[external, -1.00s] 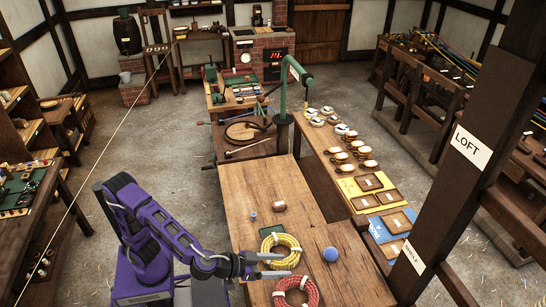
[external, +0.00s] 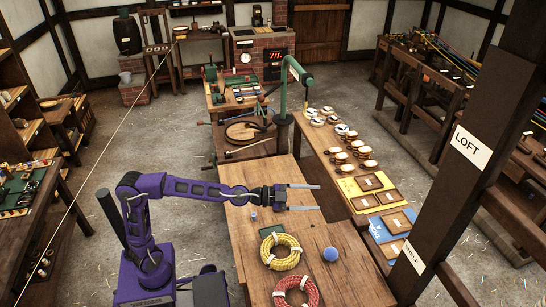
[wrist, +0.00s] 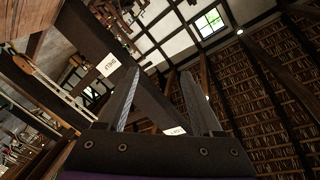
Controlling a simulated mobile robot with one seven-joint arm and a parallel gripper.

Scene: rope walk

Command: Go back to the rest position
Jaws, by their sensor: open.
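My gripper (external: 302,197) is at the end of my purple arm, stretched out to the right above the wooden table (external: 248,188). Its two fingers are apart with nothing between them. In the wrist view the fingers (wrist: 160,100) point up past a dark post toward the wall and roof beams. A yellow rope coil (external: 281,251) and a red rope coil (external: 296,292) lie on the table below my gripper in the picture. A blue ball (external: 331,254) sits to their right, and a small blue item (external: 253,216) stands near the table's left edge.
A green post with a bent arm (external: 284,117) stands at the table's far end. A side table (external: 338,190) with several small items runs along the right. A dark post with a LOFT sign (external: 472,146) rises in the right foreground. Open floor (external: 170,115) lies left of the table.

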